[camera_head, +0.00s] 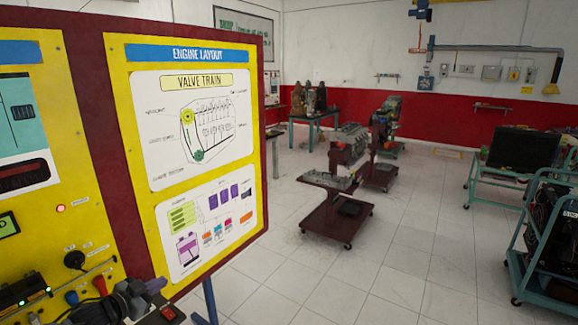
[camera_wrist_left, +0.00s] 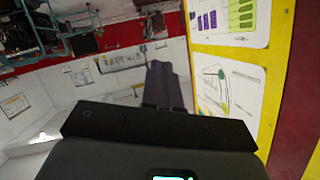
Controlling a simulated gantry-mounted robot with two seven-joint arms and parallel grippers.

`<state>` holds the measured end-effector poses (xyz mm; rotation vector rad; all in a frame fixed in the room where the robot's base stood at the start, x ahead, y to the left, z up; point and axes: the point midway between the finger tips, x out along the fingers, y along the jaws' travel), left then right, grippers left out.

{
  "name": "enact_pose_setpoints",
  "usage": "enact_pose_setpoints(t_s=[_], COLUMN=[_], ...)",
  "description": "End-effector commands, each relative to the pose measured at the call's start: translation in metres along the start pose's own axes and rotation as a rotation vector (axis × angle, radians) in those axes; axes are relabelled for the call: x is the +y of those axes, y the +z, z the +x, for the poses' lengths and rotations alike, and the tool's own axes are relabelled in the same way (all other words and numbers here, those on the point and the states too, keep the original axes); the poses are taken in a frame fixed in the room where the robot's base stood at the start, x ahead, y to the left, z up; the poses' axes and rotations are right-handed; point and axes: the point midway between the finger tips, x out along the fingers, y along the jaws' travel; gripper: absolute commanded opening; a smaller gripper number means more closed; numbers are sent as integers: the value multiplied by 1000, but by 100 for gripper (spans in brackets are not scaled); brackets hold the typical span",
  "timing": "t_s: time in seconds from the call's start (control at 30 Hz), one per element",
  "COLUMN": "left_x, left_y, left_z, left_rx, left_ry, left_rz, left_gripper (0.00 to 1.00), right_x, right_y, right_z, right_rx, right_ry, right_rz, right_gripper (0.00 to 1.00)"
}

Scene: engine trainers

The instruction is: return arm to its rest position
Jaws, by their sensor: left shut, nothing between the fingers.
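My left gripper (camera_head: 154,285) is low at the left in the head view, in front of the lower edge of the yellow training panel (camera_head: 115,110). In the left wrist view its two grey-purple fingers (camera_wrist_left: 164,84) lie together, shut, with nothing between them. They point out into the room beside the panel, which shows upside down at the right of that view. I cannot tell the exact gap between gripper and panel. My right gripper is in neither view.
The panel's left section has a red lamp (camera_head: 60,208), a black knob (camera_head: 75,260) and coloured plugs near my arm. An engine on a dark red stand (camera_head: 327,217) is mid-room. A teal cart (camera_head: 540,290) is at the right. Tiled floor between is clear.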

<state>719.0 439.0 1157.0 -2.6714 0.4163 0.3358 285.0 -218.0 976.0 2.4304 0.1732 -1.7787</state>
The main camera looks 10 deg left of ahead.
Motion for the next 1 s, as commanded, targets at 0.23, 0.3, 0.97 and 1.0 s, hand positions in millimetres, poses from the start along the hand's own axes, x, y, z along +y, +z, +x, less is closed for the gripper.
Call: enact_pose_setpoints(t_s=[0.23, 0.3, 0.97, 1.0], left_x=[-44, -63, -46, -27], left_y=[11, 28, 157, 161], left_z=[-2, -11, -137, -133], left_rx=[-172, -277, -1155, -1150], left_ry=[-213, -295, -566, -539], left_rz=[15, 17, -187, -175], left_gripper=[0, 0, 0, 0], right_x=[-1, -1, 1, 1], right_y=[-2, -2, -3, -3], right_z=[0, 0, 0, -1], right_rx=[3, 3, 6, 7], right_ry=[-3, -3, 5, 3], right_rz=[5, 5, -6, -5], right_gripper=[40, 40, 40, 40])
